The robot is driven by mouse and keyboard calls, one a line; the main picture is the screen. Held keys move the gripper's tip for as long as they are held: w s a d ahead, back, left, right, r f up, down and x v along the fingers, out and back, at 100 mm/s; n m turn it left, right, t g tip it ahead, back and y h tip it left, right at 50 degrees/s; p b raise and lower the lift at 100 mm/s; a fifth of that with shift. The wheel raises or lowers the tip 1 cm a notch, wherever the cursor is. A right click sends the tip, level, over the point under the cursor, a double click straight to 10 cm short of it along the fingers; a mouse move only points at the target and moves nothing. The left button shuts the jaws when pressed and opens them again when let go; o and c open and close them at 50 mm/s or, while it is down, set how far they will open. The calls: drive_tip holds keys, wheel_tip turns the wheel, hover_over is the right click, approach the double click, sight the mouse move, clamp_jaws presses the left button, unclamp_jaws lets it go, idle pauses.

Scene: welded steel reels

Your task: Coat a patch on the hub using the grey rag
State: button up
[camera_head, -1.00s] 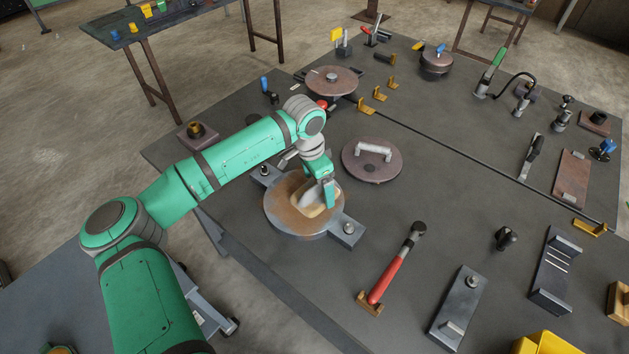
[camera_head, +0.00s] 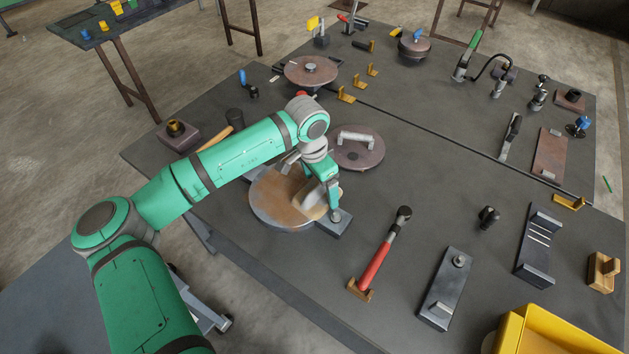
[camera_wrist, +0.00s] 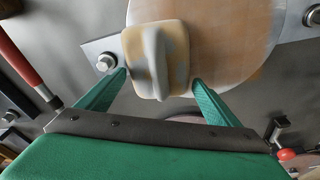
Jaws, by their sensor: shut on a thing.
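The hub (camera_head: 270,200) is a wide round disc with a brownish, mottled face, lying flat in a grey bar mount near the table's front left edge. It also shows in the wrist view (camera_wrist: 230,45), with paler blotches on its face. The grey rag (camera_wrist: 158,55) is a folded pad, grey-white with yellowish areas, with a raised ridge in its middle. It lies over the hub's edge on the right side in the head view (camera_head: 307,198). My gripper (camera_head: 325,200) is shut on the rag, its green fingers either side of the pad. Whether the whole underside touches the hub is hidden.
A bolt (camera_head: 336,214) stands on the mount bar close to my gripper. A handled disc (camera_head: 357,152) lies just behind. A red-handled ratchet (camera_head: 378,258) lies to the right, and a yellow bin (camera_head: 550,335) stands at the front right.

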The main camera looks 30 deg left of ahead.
sight(324, 194)
drive_tip(key=shift+s+d, duration=0.1)
drive_tip(key=shift+d, duration=0.6)
drive_tip(key=shift+r, duration=0.15)
drive_tip(key=shift+r, duration=2.9)
drive_tip(key=shift+r, duration=1.5)
